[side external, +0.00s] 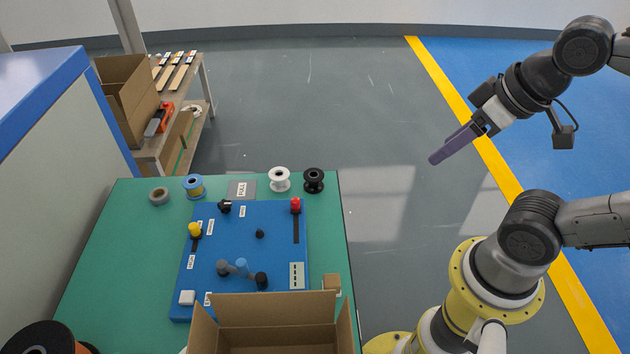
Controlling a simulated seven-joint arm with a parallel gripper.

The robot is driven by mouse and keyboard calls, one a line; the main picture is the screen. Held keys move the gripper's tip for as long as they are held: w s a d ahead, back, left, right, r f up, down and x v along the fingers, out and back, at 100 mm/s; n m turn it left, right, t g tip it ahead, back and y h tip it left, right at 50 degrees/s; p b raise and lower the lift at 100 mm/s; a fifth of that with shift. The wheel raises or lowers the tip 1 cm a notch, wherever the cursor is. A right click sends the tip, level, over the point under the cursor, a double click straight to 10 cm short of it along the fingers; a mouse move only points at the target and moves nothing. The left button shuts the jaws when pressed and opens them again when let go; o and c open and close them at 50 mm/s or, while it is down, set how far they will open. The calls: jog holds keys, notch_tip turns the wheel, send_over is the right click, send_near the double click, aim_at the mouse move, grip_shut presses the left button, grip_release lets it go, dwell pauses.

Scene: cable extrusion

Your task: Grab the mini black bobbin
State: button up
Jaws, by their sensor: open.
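The mini black bobbin (313,181) stands upright at the far right corner of the green table (105,262). A white bobbin (279,179) of similar size stands just left of it. My gripper (436,159) is in the air to the right of the table, beyond its right edge, with its long purple fingers pointing down and left. It is open and well apart from the bobbin, with nothing seen in it. The gap between the fingers is hard to see from this side.
A blue panel (270,221) with knobs and levers lies mid-table. An open cardboard box (275,311) is at the front. A blue-yellow spool (193,187) and a grey ring (159,196) stand at the back left. A large black spool (40,339) is front left.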

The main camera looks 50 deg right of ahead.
jog(key=o, duration=0.7)
jog(key=w+r+n, duration=0.6)
jog(key=w+n, duration=0.1)
jog(key=n, duration=0.3)
jog(key=n+g, duration=0.4)
jog(key=n, duration=0.7)
send_over(314, 181)
jog(key=w+d, duration=0.1)
notch_tip(314, 181, down, 14)
jog(key=shift+g, duration=0.8)
jog(key=f, duration=1.6)
jog(key=shift+w+d, duration=0.2)
jog(key=shift+w, duration=0.05)
jog(key=shift+w+d+f, duration=0.1)
jog(key=shift+f, duration=1.35)
jog(key=shift+d+f, duration=0.1)
jog(key=shift+f, duration=1.35)
